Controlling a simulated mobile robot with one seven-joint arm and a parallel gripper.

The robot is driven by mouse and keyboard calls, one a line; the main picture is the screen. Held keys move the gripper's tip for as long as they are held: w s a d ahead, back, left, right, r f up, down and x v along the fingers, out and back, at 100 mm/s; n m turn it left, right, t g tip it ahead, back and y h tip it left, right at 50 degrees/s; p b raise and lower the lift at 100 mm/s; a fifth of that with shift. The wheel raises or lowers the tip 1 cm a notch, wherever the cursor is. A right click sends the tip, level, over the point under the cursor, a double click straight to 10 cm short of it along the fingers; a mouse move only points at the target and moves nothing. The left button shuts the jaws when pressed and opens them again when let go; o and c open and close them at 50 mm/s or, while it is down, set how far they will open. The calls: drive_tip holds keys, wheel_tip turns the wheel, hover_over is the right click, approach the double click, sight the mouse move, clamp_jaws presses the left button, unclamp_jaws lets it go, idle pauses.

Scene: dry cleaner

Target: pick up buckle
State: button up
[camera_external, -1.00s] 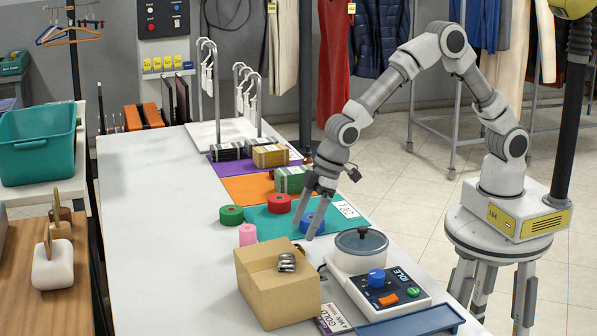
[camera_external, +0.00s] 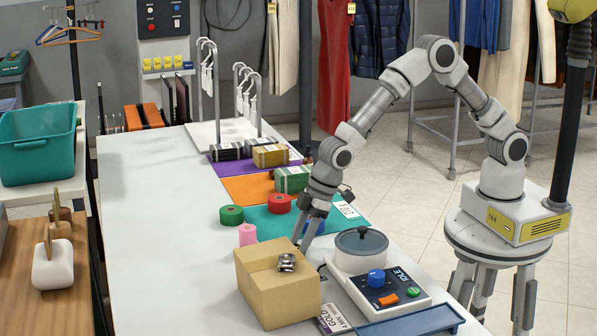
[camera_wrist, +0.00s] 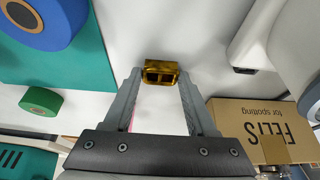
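A small gold, block-like piece with dark openings, apparently the buckle (camera_wrist: 161,72), lies on the white tabletop in the wrist view. It sits between the tips of my gripper (camera_wrist: 159,80), which is open. I cannot tell whether either finger touches it. In the external view my gripper (camera_external: 304,240) points down just behind the cardboard box, and this gold piece is hidden there. A shiny silver metal piece (camera_external: 287,262) rests on the box top; its kind is hard to tell.
The cardboard box (camera_external: 278,299) stands close to my fingers; its lettering reads FELTS for spotting in the wrist view. A scale-like device (camera_external: 385,290) stands right of it. Blue (camera_wrist: 40,20), green (camera_external: 231,214), red (camera_external: 280,203) and pink (camera_external: 247,235) rolls are nearby. The left tabletop is clear.

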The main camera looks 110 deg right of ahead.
drive_tip(key=c, duration=0.6)
drive_tip(key=shift+r, duration=0.1)
drive_tip(key=shift+c, duration=0.2)
